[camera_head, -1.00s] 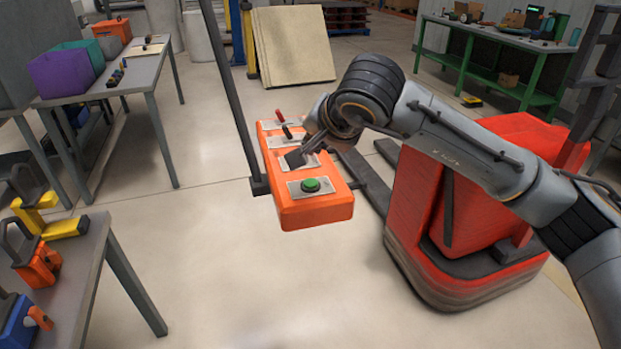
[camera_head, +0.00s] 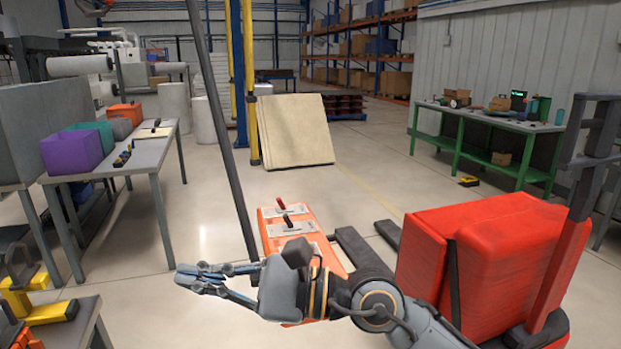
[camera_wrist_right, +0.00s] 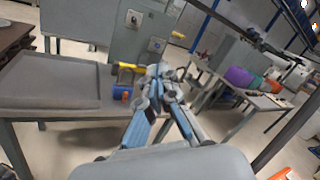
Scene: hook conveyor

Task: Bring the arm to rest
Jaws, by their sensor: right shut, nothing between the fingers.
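My right gripper (camera_head: 186,280) extends to the left in the head view, with its blue-grey fingers in front of and left of the orange control box (camera_head: 291,212). It is shut and empty. In the right wrist view its fingers (camera_wrist_right: 160,75) point towards a grey table. My right forearm and wrist cover the near part of the control box, and its green button is hidden. My left gripper is not in view.
A dark pole (camera_head: 220,120) rises beside the control box, close behind my fingers. A red machine (camera_head: 480,240) stands at the right. A grey table (camera_head: 165,140) with coloured bins is at the left. Open floor lies beyond the box, before the leaning beige boards (camera_head: 295,130).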

